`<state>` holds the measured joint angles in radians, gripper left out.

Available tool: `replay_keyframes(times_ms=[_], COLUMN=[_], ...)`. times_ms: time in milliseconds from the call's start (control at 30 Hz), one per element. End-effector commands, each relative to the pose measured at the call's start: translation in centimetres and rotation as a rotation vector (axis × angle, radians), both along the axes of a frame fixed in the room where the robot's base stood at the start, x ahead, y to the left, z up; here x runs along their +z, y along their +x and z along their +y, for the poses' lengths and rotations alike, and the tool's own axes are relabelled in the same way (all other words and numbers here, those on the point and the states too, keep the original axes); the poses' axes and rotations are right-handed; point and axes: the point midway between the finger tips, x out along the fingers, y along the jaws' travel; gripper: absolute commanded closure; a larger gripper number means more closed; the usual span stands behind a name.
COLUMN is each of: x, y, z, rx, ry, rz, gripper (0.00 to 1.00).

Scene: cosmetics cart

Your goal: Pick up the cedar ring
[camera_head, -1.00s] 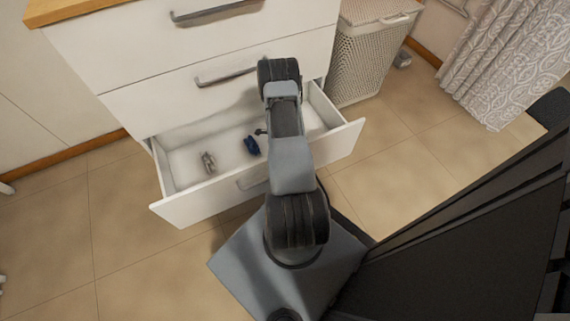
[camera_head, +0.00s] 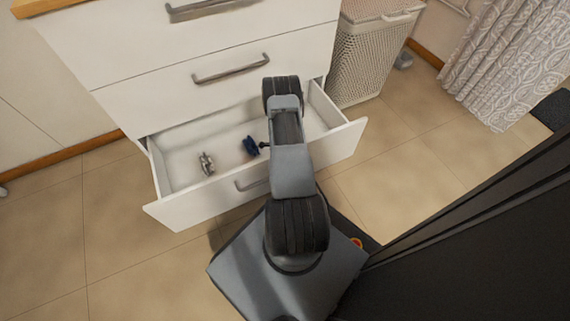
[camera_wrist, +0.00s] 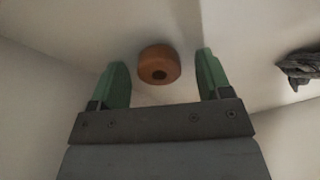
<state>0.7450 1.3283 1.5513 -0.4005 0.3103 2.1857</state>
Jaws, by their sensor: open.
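The cedar ring (camera_wrist: 159,64) is a thick orange-brown round piece with a small dark hole. In the wrist view it lies on the pale drawer floor, close to the inner wall. My gripper (camera_wrist: 161,72) has two green fingers spread wide, one on each side of the ring in the picture, with visible gaps. Nothing is held. How far above the ring the fingertips are, I cannot tell. In the head view my arm hides the ring and the gripper.
A dark crumpled item (camera_wrist: 300,67) lies at right in the wrist view. A white hamper (camera_head: 367,62) stands right of the cabinet.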

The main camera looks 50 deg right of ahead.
Motion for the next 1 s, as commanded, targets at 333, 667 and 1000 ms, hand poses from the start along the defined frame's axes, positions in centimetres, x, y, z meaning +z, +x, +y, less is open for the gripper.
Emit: replay_keyframes(times_ms=[333,667,1000], x=[0.1,0.1,1.6], y=[0.0,0.0,0.0], z=[0.0,0.0,0.0], rx=[0.0,0.0,-0.001], ry=[0.0,0.0,0.0], rz=[0.0,0.0,0.0], gripper=[0.51,0.81,0.81])
